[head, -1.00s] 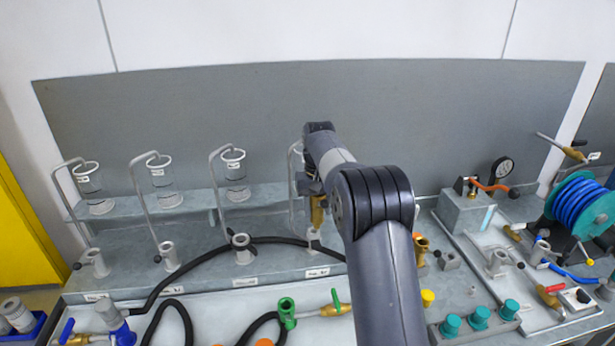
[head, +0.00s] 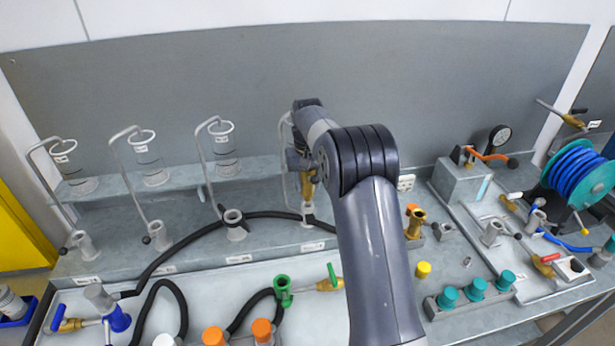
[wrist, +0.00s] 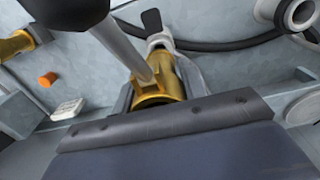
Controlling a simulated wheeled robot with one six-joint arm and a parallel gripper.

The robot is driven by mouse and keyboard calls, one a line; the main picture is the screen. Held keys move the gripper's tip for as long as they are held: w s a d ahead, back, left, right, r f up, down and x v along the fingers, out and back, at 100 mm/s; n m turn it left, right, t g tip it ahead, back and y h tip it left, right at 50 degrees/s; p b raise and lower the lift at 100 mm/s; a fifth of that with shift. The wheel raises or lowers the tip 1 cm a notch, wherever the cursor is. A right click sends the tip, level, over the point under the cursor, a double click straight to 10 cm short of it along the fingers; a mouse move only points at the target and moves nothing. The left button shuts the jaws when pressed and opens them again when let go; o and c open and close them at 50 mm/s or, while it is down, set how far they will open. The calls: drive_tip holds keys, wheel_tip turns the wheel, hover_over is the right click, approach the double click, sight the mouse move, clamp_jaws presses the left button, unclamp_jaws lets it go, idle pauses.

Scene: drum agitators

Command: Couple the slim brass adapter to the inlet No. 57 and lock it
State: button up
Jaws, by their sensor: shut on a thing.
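A slim brass adapter (head: 308,188) is held by my gripper (head: 302,166), which is shut on it at the right end of the row of inlets. In the head view the adapter is upright, just above a pale inlet (head: 308,217). I cannot tell whether they touch. The wrist view shows the brass adapter (wrist: 158,90) in front of my jaw plate, with a grey inlet and its black-tipped lever (wrist: 152,22) close beyond it. My arm hides part of this area. The label numbers are too small to read.
Other inlets stand to the left, one (head: 234,222) beside the black hose (head: 185,240). Glass cylinders (head: 144,146) hang from bent pipes behind. A brass fitting (head: 415,222), a yellow cap (head: 423,269) and teal knobs (head: 477,288) lie right of my arm.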

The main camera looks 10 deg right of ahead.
sight(308, 192)
drive_tip(key=shift+f, duration=0.1)
idle(0.3)
drive_tip(key=shift+f, duration=0.2)
drive_tip(key=shift+f, duration=0.25)
idle(0.5)
drive_tip(key=shift+f+b, duration=0.6)
drive_tip(key=shift+f, duration=0.4)
drive_tip(key=shift+s+f, duration=0.1)
drive_tip(key=shift+f, duration=0.5)
idle(0.5)
drive_tip(key=o, duration=1.2)
drive_tip(key=shift+o, duration=0.2)
drive_tip(key=shift+r, duration=0.15)
wheel_tip(308, 192, up, 3)
drive_tip(key=shift+f+p, duration=0.1)
drive_tip(key=shift+p, duration=0.65)
wheel_tip(308, 192, up, 14)
